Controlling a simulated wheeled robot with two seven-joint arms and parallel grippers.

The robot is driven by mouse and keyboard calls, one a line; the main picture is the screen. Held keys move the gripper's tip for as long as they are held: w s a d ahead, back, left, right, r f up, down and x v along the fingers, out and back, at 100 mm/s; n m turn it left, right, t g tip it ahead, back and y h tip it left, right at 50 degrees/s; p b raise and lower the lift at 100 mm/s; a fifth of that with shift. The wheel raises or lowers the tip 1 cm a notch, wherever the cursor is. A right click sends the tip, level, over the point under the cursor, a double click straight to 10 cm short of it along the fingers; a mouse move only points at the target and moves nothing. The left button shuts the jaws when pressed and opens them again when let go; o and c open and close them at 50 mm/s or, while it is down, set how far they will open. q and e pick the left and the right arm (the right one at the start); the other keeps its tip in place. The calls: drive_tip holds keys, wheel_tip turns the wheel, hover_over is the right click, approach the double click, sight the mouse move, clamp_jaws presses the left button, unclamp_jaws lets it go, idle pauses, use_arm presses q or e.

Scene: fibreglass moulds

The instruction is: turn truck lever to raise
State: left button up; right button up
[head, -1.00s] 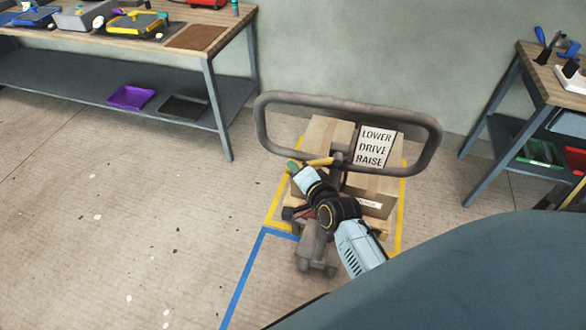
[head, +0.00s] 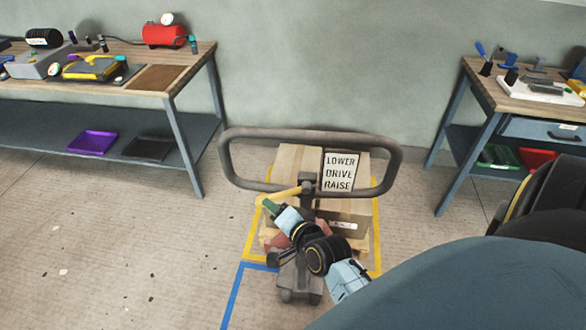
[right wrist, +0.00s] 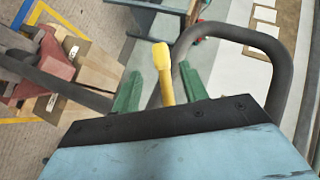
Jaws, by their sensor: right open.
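The pallet truck's grey loop handle (head: 310,137) stands in the middle of the head view. A yellow lever (head: 282,196) sticks out to the left from its hub, below a sign (head: 338,171) reading LOWER, DRIVE, RAISE. My right gripper (head: 270,207) is at the lever's outer end. In the right wrist view, the yellow lever (right wrist: 164,75) shows between the two green fingers of my open gripper (right wrist: 160,88), with gaps on both sides. Contact is not visible. My left gripper is not in view.
Cardboard boxes (head: 298,160) sit on a wooden pallet behind the handle, inside yellow floor lines. A workbench (head: 155,77) with tools stands at left, another (head: 515,98) at right. The floor at left is clear.

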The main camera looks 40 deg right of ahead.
drive_tip(key=v, duration=0.8)
drive_tip(key=shift+s, duration=0.4)
drive_tip(key=shift+r, duration=0.15)
